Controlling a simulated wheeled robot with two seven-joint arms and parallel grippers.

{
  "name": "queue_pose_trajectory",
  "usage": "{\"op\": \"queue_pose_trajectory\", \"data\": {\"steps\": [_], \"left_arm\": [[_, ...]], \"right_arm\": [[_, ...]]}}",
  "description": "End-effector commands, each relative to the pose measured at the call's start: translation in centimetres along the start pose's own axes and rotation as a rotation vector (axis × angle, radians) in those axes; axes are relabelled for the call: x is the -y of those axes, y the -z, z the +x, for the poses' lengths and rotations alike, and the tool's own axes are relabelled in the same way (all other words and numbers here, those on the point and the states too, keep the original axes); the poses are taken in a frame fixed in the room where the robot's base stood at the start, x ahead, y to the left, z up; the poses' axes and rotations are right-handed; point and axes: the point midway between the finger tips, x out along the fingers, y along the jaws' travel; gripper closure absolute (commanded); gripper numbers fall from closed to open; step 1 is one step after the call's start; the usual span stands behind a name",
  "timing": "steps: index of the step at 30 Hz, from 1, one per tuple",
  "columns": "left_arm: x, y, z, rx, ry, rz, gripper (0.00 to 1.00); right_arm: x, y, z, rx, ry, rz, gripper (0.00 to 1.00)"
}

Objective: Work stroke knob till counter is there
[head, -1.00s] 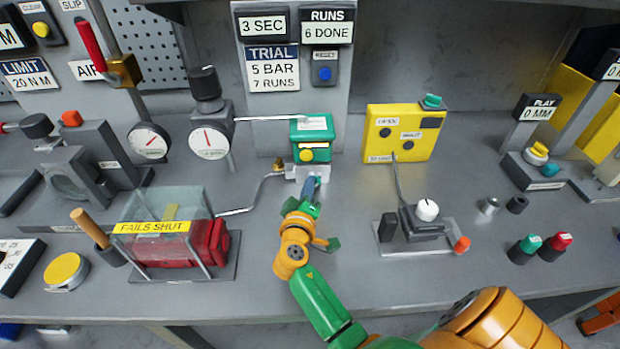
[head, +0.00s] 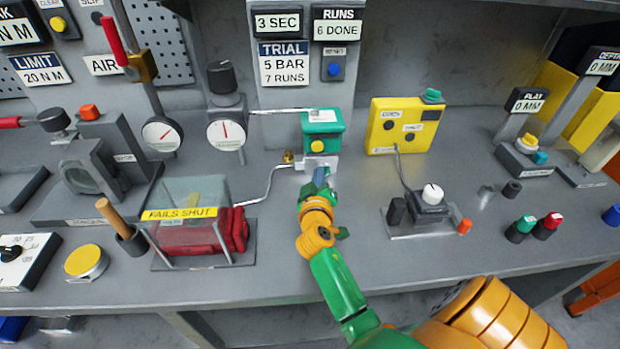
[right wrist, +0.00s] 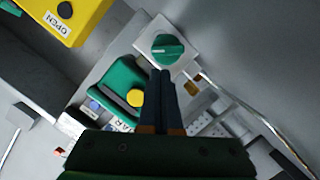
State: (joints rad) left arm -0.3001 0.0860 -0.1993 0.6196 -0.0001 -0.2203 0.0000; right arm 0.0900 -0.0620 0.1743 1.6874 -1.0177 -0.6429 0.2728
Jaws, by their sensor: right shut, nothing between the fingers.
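The counter (head: 335,32) on the grey panel reads RUNS 6 DONE. The trial card (head: 287,68) below the timer reads 5 BAR, 7 RUNS. A green knob (right wrist: 168,48) on a white block shows in the right wrist view. In the head view the white block (head: 312,164) sits under a green box (head: 322,128) with a yellow button, and my gripper covers the knob. My right gripper (head: 321,179) is shut and empty. In the right wrist view its fingertips (right wrist: 162,77) are at the knob's near edge; I cannot tell whether they touch. My left gripper is out of view.
A timer (head: 277,22) reads 3 SEC. A clear-covered red actuator (head: 200,236) marked FAILS SHUT stands left of my arm. A yellow box (head: 402,125) and a white knob on a stand (head: 432,195) are to the right. A metal pipe (head: 268,188) runs close left.

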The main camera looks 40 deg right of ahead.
Motion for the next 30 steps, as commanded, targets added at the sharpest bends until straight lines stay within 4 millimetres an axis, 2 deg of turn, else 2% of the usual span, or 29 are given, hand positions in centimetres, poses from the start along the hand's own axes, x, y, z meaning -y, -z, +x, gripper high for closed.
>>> {"op": "queue_pose_trajectory", "data": {"steps": [16,30], "left_arm": [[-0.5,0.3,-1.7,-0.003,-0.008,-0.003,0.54],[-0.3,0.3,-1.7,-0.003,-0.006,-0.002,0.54]], "right_arm": [[-1.2,-0.8,0.1,0.003,0.110,0.444,1.00],[-1.1,-0.9,0.2,0.002,0.118,0.471,1.00]]}}
